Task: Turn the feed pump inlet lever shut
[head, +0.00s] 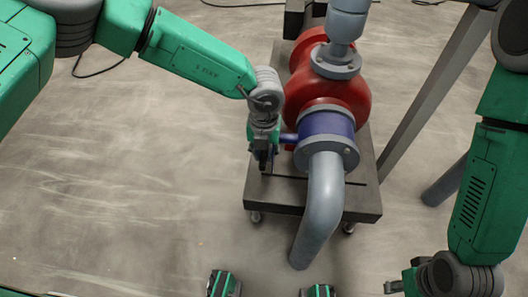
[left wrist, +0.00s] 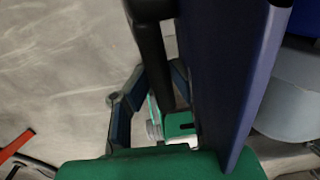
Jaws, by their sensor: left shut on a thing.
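The feed pump inlet lever (head: 288,137) is a short blue bar at the left side of the blue valve body (head: 326,123). My left gripper (head: 263,160) points down beside the valve and is shut on the lever, most of which it hides. In the left wrist view a long blue surface (left wrist: 232,70) fills the middle, close to the camera, beside the gripper's dark finger links. My right gripper (head: 394,287) is at the bottom right, far from the lever and partly cut off, so its jaws are unclear.
A red pump (head: 325,85) stands behind the valve on a dark base plate (head: 270,195). A grey pipe (head: 322,200) bends down in front of the valve. A grey slanted beam (head: 425,95) is at the right. The floor at left is clear except for thin cables.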

